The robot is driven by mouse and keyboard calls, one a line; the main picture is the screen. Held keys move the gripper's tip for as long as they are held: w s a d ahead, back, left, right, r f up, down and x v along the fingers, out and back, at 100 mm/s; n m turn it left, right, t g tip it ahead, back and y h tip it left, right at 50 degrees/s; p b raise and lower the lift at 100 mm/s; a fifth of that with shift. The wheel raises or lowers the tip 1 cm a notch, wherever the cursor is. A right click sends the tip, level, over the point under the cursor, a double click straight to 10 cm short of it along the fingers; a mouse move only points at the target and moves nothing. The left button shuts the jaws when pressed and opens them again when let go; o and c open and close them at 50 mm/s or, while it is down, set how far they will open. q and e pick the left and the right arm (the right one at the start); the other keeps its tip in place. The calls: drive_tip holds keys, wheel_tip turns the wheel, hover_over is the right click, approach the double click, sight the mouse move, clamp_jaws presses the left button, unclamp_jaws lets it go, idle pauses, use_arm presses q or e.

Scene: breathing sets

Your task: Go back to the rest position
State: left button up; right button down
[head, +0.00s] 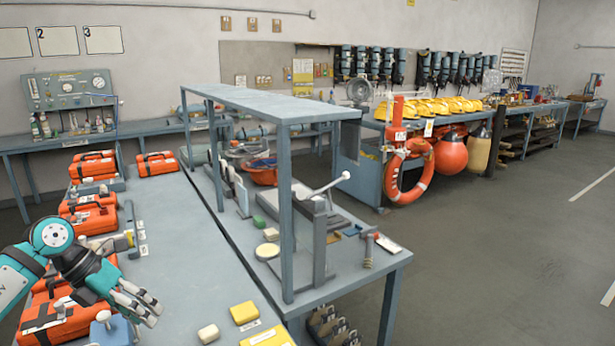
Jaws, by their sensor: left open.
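My left arm comes in from the left edge, teal and dark grey. My left gripper (138,304) is at the lower left, above the near end of the grey workbench (185,255). Its fingers are apart and nothing shows between them. It is in front of orange cases (62,312) and partly hides them. A blue-grey fitting (112,330) is just below the fingers; I cannot tell whether they touch. My right gripper is not in view.
More orange cases (93,165) line the bench's left side. The floor (500,255) at right is clear.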

use_arm(q)
drive_tip(key=d+r+n+t+h, duration=0.3)
drive_tip(key=d+n+t+h, duration=0.25)
drive_tip(key=d, duration=0.55)
drive_tip(key=d+r+n+t+h, duration=0.45)
drive_tip(key=d+t, duration=0.25)
drive_tip(key=d, duration=0.4)
drive_tip(key=s+a+f+n+y, duration=0.4)
drive_tip(key=a+f+n+y, duration=0.2)
drive_tip(key=f+n+y, duration=0.45)
drive_tip(key=s+a+f+n+y, duration=0.4)
drive_tip(key=a+f+n+y, duration=0.3)
drive_tip(key=n, duration=0.6)
drive_tip(key=s+d+f+n+g+h, duration=0.15)
drive_tip(key=s+f+g, duration=0.4)
drive_tip(key=s, duration=0.55)
drive_tip(key=s+d+f+n+g, duration=0.2)
drive_tip(key=s+f+g, duration=0.35)
drive_tip(key=s, duration=0.55)
wheel_tip(320, 180, down, 28)
drive_tip(key=s, duration=0.2)
drive_tip(key=s+a+f+g, duration=0.2)
drive_tip(key=s+a+f, duration=0.1)
drive_tip(key=s+f, duration=1.2)
drive_tip(key=shift+s+a+m, duration=0.15)
drive_tip(key=shift+s+m, duration=0.25)
drive_tip(key=shift+s, duration=0.3)
